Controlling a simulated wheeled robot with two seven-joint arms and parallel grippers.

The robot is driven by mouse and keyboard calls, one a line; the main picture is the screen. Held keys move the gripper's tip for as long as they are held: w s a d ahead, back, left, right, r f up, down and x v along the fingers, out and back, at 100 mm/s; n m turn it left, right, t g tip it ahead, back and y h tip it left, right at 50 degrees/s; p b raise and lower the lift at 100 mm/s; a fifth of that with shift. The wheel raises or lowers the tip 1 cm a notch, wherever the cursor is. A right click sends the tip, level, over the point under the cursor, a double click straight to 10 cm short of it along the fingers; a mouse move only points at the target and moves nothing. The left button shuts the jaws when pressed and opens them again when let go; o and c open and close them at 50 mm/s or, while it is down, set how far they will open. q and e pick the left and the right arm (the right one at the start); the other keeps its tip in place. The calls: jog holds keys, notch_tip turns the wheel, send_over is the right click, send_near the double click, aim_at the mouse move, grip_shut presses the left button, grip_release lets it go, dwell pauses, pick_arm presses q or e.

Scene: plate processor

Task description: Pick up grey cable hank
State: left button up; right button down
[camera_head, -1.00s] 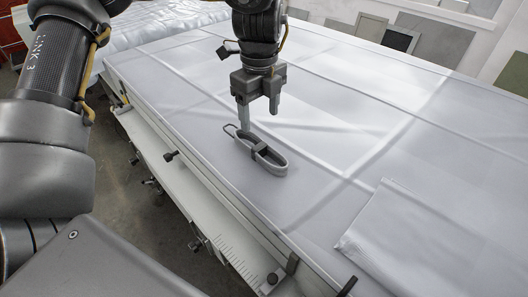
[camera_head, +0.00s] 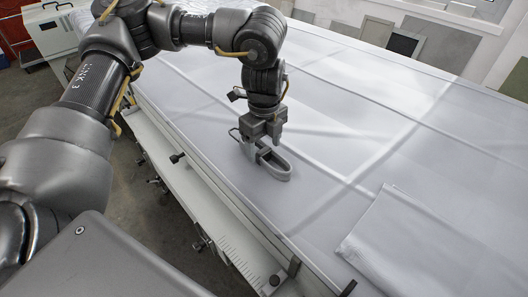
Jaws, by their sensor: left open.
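The grey cable hank (camera_head: 279,167) lies flat on the pale sheet-covered table, left of the picture's middle. It is a long loop with a dark band round its middle and a thin loop at its far left end. My left gripper (camera_head: 262,148) points straight down over the hank's far part, its fingers down at the hank's height. The jaws are open. The gripper hides part of the hank, and I cannot tell whether the fingers touch it. My right gripper is not in view.
The table (camera_head: 350,120) is wide and mostly clear around the hank. A folded translucent sheet (camera_head: 410,240) lies at the lower right. Dark clamps and knobs (camera_head: 294,266) line the near left edge. Panels (camera_head: 405,42) lean at the back.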

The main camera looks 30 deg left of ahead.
pick_arm(q)
notch_tip(320, 180, down, 2)
jog(key=shift+w+a+f, duration=0.1)
jog(key=shift+f, duration=0.05)
jog(key=shift+c, duration=0.9)
jog(key=c, duration=1.2)
